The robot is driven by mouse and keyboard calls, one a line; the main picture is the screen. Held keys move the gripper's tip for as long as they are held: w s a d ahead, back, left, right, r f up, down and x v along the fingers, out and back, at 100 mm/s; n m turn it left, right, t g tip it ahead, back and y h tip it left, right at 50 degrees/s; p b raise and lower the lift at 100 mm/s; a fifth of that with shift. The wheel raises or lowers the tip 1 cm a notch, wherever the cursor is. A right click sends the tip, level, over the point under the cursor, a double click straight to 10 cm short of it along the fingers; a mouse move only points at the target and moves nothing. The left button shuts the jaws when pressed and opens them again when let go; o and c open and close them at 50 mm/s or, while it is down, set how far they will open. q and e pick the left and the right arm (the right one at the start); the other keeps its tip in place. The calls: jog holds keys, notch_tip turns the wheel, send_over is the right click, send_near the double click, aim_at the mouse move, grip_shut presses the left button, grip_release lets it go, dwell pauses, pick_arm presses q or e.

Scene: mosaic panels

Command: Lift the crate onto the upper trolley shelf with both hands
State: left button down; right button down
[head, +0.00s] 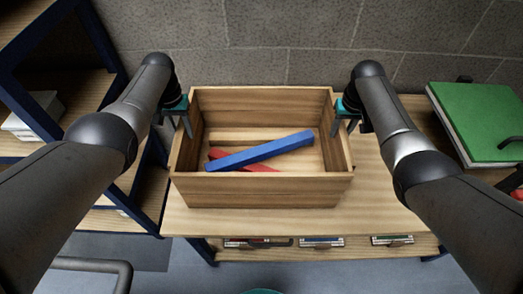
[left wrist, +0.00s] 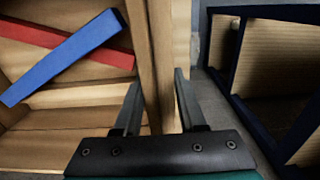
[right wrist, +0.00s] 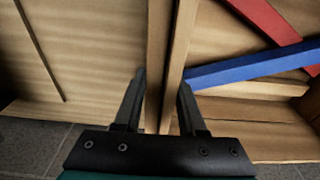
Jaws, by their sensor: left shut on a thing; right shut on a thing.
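The open wooden crate (head: 262,190) is at the middle of the head view, over the wooden tabletop. A blue bar (head: 260,151) lies across a red bar (head: 225,159) inside it. My left gripper (head: 185,122) is shut on the crate's left wall, which stands between its fingers in the left wrist view (left wrist: 163,60). My right gripper (head: 342,121) is shut on the right wall, also between its fingers in the right wrist view (right wrist: 167,60). The crate looks level; I cannot tell whether its bottom touches the tabletop. A blue-framed rack with wooden shelves (head: 85,98) stands at the left, apparently the trolley.
The tabletop (head: 385,205) is clear right of the crate. A green-topped stack (head: 478,115) lies at its right end. Small bins (head: 320,241) sit on a lower shelf. White items (head: 33,112) lie on a left rack shelf. A grey block wall (head: 260,45) is behind.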

pick_arm(q)
jog(key=shift+w+r, duration=0.15)
pick_arm(e)
jog(key=shift+w+r, duration=0.15)
pick_arm(q)
jog(key=shift+r, duration=0.15)
pick_arm(e)
jog(key=shift+r, duration=0.2)
